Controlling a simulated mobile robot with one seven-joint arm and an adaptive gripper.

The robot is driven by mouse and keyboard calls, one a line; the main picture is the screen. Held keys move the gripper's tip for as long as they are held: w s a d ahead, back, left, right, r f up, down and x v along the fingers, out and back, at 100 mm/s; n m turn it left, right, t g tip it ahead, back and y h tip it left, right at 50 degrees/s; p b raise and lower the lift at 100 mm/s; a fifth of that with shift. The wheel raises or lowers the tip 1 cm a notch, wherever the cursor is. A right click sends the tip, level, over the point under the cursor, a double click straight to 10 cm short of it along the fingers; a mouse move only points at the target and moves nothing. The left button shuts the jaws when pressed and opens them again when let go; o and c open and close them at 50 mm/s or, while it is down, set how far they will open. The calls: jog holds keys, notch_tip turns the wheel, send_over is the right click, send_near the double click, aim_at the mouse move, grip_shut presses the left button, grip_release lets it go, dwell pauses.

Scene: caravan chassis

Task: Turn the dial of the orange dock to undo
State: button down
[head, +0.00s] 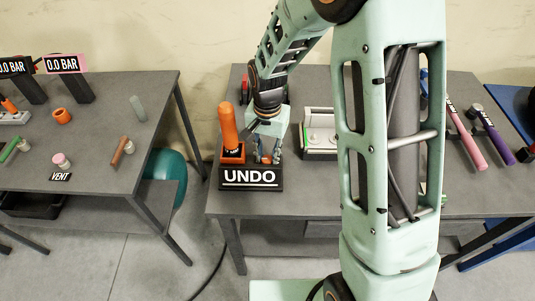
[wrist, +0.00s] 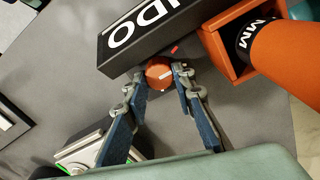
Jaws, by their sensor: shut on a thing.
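The orange dock (head: 232,154) stands on the middle table, with a tall orange cylinder (head: 228,125) upright in it. The dock's square rim also shows in the wrist view (wrist: 217,50), beside a black block with the UNDO label (head: 250,177). The dial (wrist: 159,73) is a round orange knob with a white mark, next to that block. My gripper (wrist: 159,76) is shut on the dial, one finger on each side of it.
A pale box (head: 319,140) stands just right of my gripper. Pink (head: 463,137) and purple (head: 492,140) handled tools lie further right. My arm hides part of the middle table. The left table (head: 100,110) holds gauges reading 0.0 BAR and small parts. A gap separates both tables.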

aim_at(267, 158)
jog(key=shift+n, duration=2.3)
jog(key=c, duration=1.6)
grip_release()
notch_tip(267, 158, up, 12)
jog(key=shift+r, duration=0.1)
